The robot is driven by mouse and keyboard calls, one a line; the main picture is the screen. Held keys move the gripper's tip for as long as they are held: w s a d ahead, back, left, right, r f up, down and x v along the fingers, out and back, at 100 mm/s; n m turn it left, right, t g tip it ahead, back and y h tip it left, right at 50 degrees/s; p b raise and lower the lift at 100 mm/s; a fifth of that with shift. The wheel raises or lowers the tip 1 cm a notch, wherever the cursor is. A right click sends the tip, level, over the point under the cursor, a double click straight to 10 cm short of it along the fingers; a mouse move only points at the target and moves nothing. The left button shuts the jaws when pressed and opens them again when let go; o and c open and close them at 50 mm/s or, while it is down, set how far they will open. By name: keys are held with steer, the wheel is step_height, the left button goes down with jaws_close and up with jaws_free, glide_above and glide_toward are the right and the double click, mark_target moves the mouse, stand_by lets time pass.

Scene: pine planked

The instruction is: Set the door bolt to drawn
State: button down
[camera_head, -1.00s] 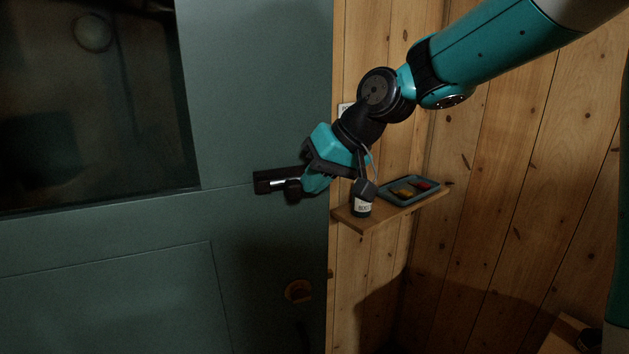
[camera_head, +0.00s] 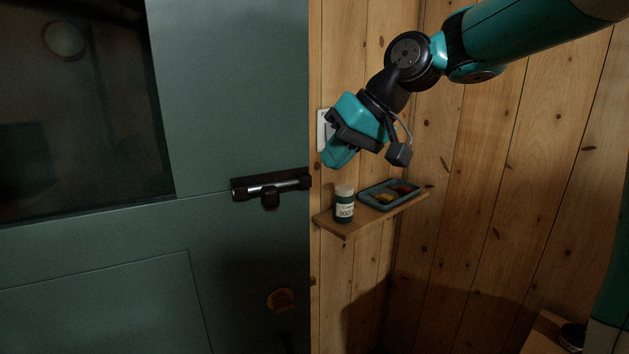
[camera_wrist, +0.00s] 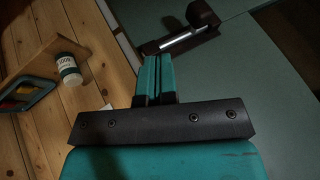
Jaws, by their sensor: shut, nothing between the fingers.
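The door bolt (camera_head: 272,187) sits on the green door (camera_head: 235,110), close to its right edge. I cannot tell if the rod end reaches past the door edge. The bolt also shows in the wrist view (camera_wrist: 185,38), beyond the fingertips. My gripper (camera_head: 336,158) is shut and empty, up and right of the bolt, apart from it, in front of the wooden wall. In the wrist view its teal fingers (camera_wrist: 153,62) lie together.
A small wooden shelf (camera_head: 348,229) on the wall right of the door holds a labelled bottle (camera_head: 344,207) and a blue-grey tray (camera_head: 367,197) with coloured items. A pale wall plate (camera_head: 322,130) is behind my gripper. A round brown knob (camera_head: 281,299) sits low on the door.

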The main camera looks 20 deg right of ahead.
steer(key=v, duration=0.3)
steer(key=shift+s+d+r, duration=0.15)
steer(key=shift+s+r, duration=0.05)
steer(key=shift+r, duration=0.1)
steer(key=s+a+f+n+g+b, duration=0.2)
steer(key=s+a+f, duration=0.4)
steer(key=s+f, duration=0.3)
steer(key=s+a+f+n+g+h+b, duration=0.1)
steer(key=s+a+f+n, duration=0.3)
steer(key=s+f, duration=0.5)
steer(key=s+a+g+b, duration=0.1)
steer(key=s+a, duration=0.1)
steer(key=shift+s+a+g+h+b, duration=0.3)
steer(key=shift+s+b, duration=0.05)
steer(key=shift+s, duration=0.05)
stand_by(0.7)
